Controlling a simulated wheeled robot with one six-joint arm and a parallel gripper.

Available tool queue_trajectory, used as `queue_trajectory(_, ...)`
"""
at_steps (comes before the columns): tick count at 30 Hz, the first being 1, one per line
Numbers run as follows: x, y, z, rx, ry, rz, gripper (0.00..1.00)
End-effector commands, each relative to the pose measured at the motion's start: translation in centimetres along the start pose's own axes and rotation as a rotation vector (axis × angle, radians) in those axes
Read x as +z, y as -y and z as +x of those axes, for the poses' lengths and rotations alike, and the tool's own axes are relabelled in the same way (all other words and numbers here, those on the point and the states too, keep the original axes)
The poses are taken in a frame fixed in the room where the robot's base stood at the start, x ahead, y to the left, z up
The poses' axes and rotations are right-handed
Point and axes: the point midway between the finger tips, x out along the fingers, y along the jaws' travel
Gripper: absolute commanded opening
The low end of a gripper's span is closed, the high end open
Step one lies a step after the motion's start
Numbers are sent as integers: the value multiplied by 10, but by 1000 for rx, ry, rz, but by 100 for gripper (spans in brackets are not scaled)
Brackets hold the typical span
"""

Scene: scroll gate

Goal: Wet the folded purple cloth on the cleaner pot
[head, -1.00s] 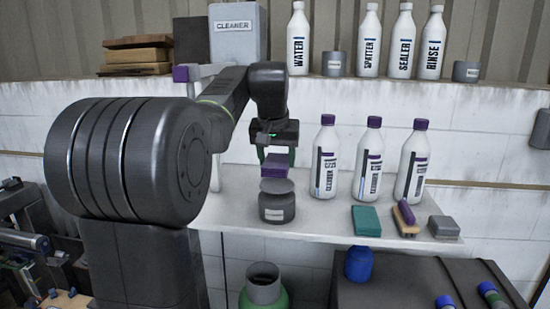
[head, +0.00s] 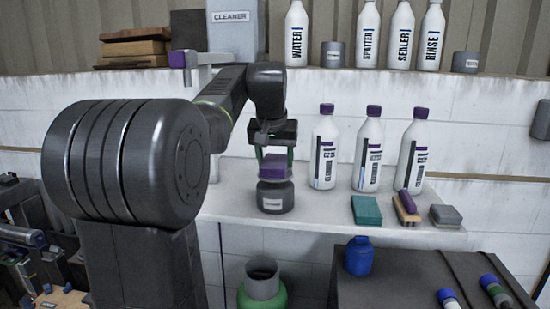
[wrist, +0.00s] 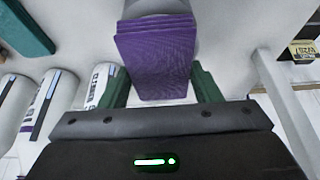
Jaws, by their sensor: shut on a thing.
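The folded purple cloth (head: 273,167) is held between the fingers of my gripper (head: 274,158). It also shows in the wrist view (wrist: 157,55), with green fingers on both sides. The cleaner pot (head: 275,198) is a dark grey round pot with a pale label, standing on the white shelf. The cloth is directly above the pot's top, at or very near it; I cannot tell whether it presses on it. In the wrist view the pot (wrist: 150,7) is mostly hidden behind the cloth.
Several white cleaner bottles (head: 368,150) with purple caps stand to the right on the shelf (head: 325,210). In front of them lie a teal pad (head: 366,210), a brush (head: 406,208) and a grey block (head: 446,215). A green container (head: 262,285) is below the shelf.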

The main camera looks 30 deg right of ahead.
Motion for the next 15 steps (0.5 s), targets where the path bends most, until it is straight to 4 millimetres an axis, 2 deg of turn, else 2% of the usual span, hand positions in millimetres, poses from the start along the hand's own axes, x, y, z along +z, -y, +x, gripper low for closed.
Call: queue_trajectory(15, 2, 0, 5, 0, 0, 0, 39)
